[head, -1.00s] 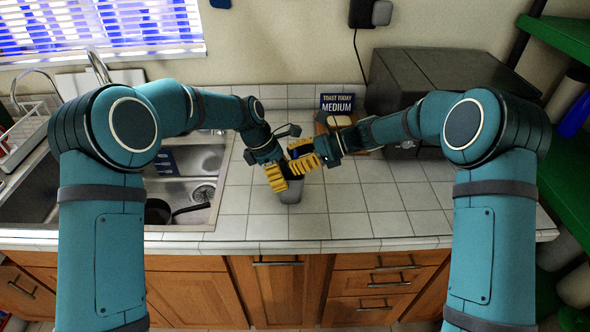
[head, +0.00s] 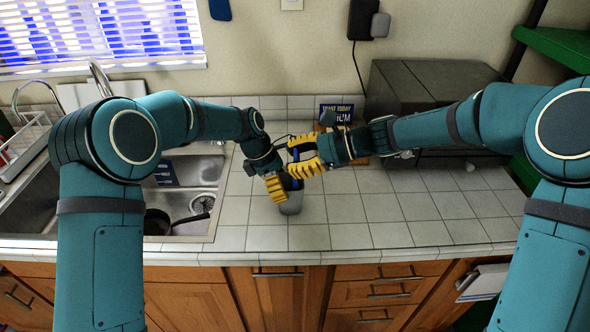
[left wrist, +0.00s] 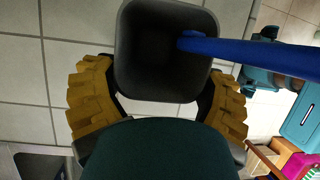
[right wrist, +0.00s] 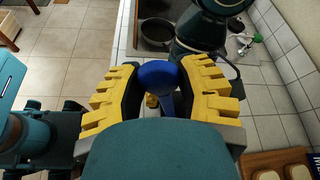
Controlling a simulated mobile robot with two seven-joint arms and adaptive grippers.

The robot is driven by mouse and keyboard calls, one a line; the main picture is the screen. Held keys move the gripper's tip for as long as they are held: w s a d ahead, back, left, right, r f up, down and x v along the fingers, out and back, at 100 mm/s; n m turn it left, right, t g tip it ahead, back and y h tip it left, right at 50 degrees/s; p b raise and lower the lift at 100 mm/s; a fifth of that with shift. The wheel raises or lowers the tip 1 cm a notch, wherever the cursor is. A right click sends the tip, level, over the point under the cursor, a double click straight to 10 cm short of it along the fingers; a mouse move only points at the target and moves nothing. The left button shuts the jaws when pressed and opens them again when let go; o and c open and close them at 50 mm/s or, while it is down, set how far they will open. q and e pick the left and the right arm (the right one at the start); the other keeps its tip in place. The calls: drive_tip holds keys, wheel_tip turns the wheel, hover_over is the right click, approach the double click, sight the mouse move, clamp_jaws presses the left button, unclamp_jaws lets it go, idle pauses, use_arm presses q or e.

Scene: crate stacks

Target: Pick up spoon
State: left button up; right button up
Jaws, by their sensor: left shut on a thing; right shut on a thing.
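A dark grey cup (head: 292,204) stands on the tiled counter. My left gripper (head: 283,186) is shut on it from the left; in the left wrist view the cup (left wrist: 133,82) sits between the yellow fingers. The blue spoon (left wrist: 245,52) has its handle end inside the cup and extends out past the rim. My right gripper (head: 302,157) is just above the cup and shut on the spoon. In the right wrist view the spoon's round blue bowl (right wrist: 158,74) shows between the yellow fingers. The spoon is mostly hidden by the fingers in the head view.
A sink (head: 190,180) with a dark pan (head: 157,222) is at left. A dark toaster oven (head: 425,90) stands at the back right, beside a blue toast sign (head: 338,106). The counter right of the cup is clear.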

use_arm(q)
drive_tip(key=shift+f, duration=0.1)
use_arm(e)
drive_tip(key=s+r+m, duration=0.1)
drive_tip(key=s+r, duration=0.1)
drive_tip(key=s, duration=0.9)
drive_tip(key=s+r+m+g, duration=0.1)
drive_tip(key=s+r, duration=0.2)
drive_tip(key=s, duration=0.8)
drive_tip(key=shift+r+g, duration=0.2)
drive_tip(key=shift+g, duration=0.1)
drive_tip(key=shift+s, duration=0.1)
use_arm(q)
drive_tip(key=o, duration=1)
drive_tip(key=shift+o, duration=0.2)
drive_tip(key=v, duration=1.2)
